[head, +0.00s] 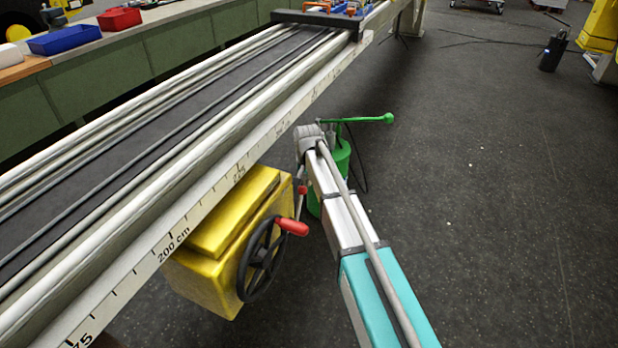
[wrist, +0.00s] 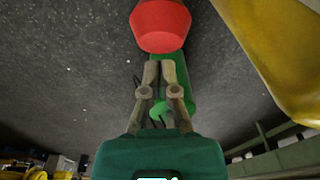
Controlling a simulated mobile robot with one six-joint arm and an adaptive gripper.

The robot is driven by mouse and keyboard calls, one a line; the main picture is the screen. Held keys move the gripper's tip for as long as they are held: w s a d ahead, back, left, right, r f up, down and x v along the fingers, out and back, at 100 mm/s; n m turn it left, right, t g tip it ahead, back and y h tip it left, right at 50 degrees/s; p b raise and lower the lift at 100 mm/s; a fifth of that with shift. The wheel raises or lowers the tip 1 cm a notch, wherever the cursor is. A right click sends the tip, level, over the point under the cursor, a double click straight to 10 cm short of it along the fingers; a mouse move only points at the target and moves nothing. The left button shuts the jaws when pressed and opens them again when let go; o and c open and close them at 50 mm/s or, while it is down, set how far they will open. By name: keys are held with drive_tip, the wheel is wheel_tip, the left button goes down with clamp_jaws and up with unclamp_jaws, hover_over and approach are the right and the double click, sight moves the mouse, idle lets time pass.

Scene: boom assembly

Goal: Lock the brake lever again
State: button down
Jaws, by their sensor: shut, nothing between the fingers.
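The brake lever's small red knob (head: 302,190) shows beside the yellow housing (head: 222,240), close to my arm. The housing also carries a black handwheel (head: 262,258) with a red handle (head: 291,228). In the wrist view a large red knob (wrist: 160,25) is just beyond the tips of my gripper (wrist: 160,66). It looks like the lever's knob, and I cannot tell whether the tips touch it. My gripper is shut and empty. In the head view its fingers are hidden behind my arm.
The long rail (head: 240,165) with a printed scale runs above the housing. A green cylinder (head: 338,160) with a green handle (head: 375,118) stands just behind my arm. A workbench (head: 110,72) with bins is at the far left. The floor at right is mostly clear.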

drive_tip(key=shift+s+a+r, duration=0.1)
drive_tip(key=shift+s+r, duration=0.1)
drive_tip(key=shift+s, duration=0.1)
idle(0.4)
